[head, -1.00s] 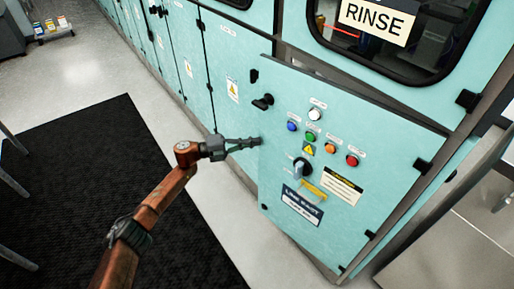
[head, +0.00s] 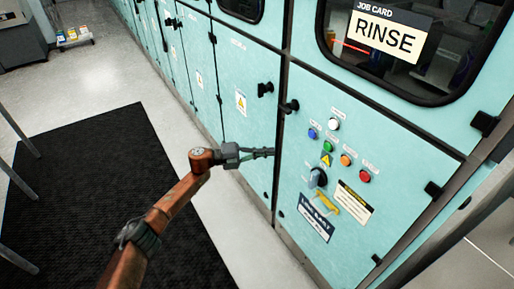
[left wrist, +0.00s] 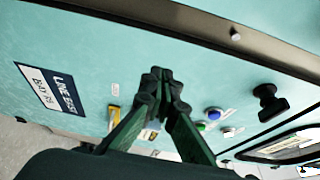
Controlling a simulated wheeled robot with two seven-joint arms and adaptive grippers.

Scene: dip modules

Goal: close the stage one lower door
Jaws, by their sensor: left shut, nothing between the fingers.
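The teal lower door (head: 375,190) under the RINSE window stands in the cabinet front and looks flush or nearly so. It carries coloured buttons, a dark rotary handle (head: 318,178), a yellow pull and a dark label plate (head: 316,217). A black latch knob (head: 289,107) sits at its upper left edge. My left gripper (head: 273,152) is shut and empty, its tips at the door's left edge; I cannot tell whether they touch. In the left wrist view its closed fingers (left wrist: 160,78) lie in front of the door face (left wrist: 85,55). My right gripper is out of view.
Another teal door (head: 240,75) with a warning sticker adjoins on the left and looks shut. A RINSE card (head: 385,38) hangs in the window above. A black mat (head: 90,190) covers the floor, and pale floor runs along the cabinets.

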